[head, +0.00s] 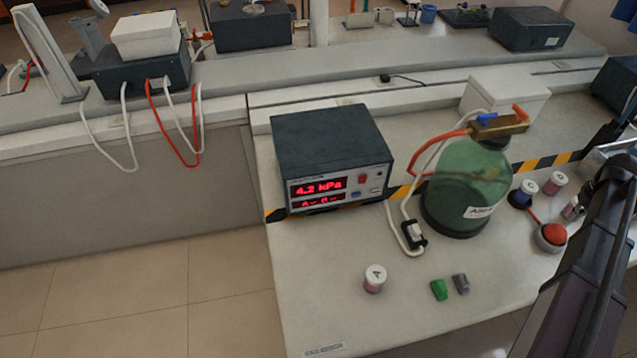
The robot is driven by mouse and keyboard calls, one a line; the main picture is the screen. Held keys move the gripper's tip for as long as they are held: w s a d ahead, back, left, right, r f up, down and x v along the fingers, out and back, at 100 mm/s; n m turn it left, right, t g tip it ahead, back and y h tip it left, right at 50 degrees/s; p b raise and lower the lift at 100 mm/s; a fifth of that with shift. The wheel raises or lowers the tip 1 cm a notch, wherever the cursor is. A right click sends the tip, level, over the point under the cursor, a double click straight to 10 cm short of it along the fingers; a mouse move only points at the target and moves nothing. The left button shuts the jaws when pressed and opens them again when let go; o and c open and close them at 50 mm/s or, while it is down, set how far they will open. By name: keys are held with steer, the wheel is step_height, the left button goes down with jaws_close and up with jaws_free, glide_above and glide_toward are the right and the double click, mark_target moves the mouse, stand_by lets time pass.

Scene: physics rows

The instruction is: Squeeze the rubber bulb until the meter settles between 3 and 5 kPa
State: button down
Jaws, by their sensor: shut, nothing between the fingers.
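The meter (330,150) is a dark box with a white front panel. Its red display (319,187) reads 4.2 kPa, with a second line below that looks like "A- B-". The orange-red rubber bulb (554,233) sits in a round grey holder on the bench at the right, with a short red tube running up and left from it. My arm (580,290) crosses the lower right, just right of the bulb. My gripper cannot be made out in this view.
A green glass bottle (468,190) with a brass top, red and white tubes stands between meter and bulb. More lidded jars (554,183) stand behind the bulb.

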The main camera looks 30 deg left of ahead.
step_height(320, 180, up, 3)
steer(key=p, duration=0.2)
steer(key=shift+r+p, duration=0.1)
steer(key=shift+p, duration=0.25)
stand_by(0.4)
steer(key=s+a+m, duration=0.1)
steer(key=s+a, duration=0.6)
steer(key=s, duration=0.4)
steer(key=s+a+m, duration=0.2)
steer(key=s+a, duration=0.6)
steer(key=s, duration=0.2)
steer(key=shift+s+a, duration=0.3)
steer(key=shift+s, duration=0.05)
stand_by(4.4)
